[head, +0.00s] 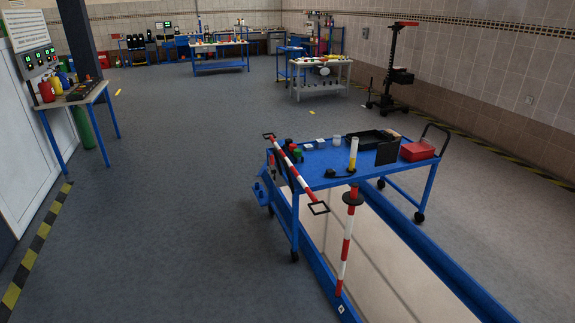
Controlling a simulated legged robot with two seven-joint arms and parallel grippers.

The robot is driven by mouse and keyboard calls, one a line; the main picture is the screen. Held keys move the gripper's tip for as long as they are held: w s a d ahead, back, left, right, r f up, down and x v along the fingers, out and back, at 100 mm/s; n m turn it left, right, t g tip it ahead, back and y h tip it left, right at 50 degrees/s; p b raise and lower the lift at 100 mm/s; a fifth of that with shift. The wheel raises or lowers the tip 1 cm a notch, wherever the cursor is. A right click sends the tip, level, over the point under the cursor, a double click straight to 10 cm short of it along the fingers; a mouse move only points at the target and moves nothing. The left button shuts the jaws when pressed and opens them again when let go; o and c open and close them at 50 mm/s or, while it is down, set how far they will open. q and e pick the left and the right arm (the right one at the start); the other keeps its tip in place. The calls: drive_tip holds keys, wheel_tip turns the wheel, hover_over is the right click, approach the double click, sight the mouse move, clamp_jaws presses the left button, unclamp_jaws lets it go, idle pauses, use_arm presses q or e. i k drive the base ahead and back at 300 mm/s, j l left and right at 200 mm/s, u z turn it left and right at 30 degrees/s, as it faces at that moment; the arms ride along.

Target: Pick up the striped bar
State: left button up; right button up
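A red-and-white striped bar (294,170) slants across the left end of a blue trolley, with a dark frame-like piece at each end. I cannot tell what supports it. A second red-and-white striped post (347,239) stands nearly upright in front of the trolley, with a black collar near its top. Its foot is by the blue rail (318,262) near the bottom of the view. Neither of my grippers shows in the head view, and nothing is seen holding the bar.
The blue trolley (349,184) carries small jars, a yellow-and-white cylinder (353,154), a black tray and a red box (418,151). Blue rails flank a pale sunken strip (385,262) at front right. A bench (83,93) stands at left. The grey floor (180,190) between is clear.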

sight(314, 200)
drive_tip(key=i+u, duration=0.3)
drive_tip(key=i, duration=2.45)
drive_tip(key=i+u, duration=0.1)
drive_tip(key=i, duration=0.75)
drive_tip(key=i+l+u, duration=0.1)
drive_tip(key=i, duration=0.75)
